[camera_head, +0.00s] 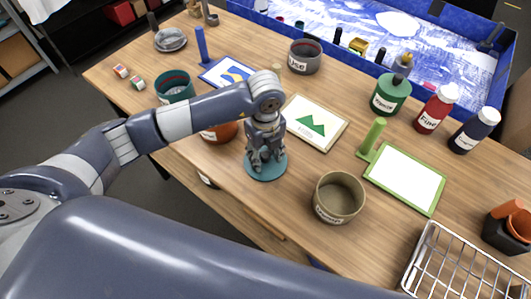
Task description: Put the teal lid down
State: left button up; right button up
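The teal lid (266,174) is a flat round disc near the middle of the table's front part. It looks level and lies on or just above the wood; I cannot tell which. My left gripper (265,160) points straight down over the lid, with its fingertips at the lid's middle. The fingers hide the lid's centre and any knob there, so I cannot see whether they grasp it. My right gripper is not in view.
A beige bowl (338,197) stands right of the lid. An orange-brown pot (220,132) is partly behind my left arm, and a teal pot (175,87) stands farther left. A picture card (313,123) lies behind the lid. A wire basket (465,262) is at front right.

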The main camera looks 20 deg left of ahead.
aim_at(266, 154)
pick_arm(q)
jog(key=shift+r, duration=0.4)
notch_tip(266, 154, up, 12)
jog(key=b, duration=0.3)
jog(key=shift+f, duration=0.25)
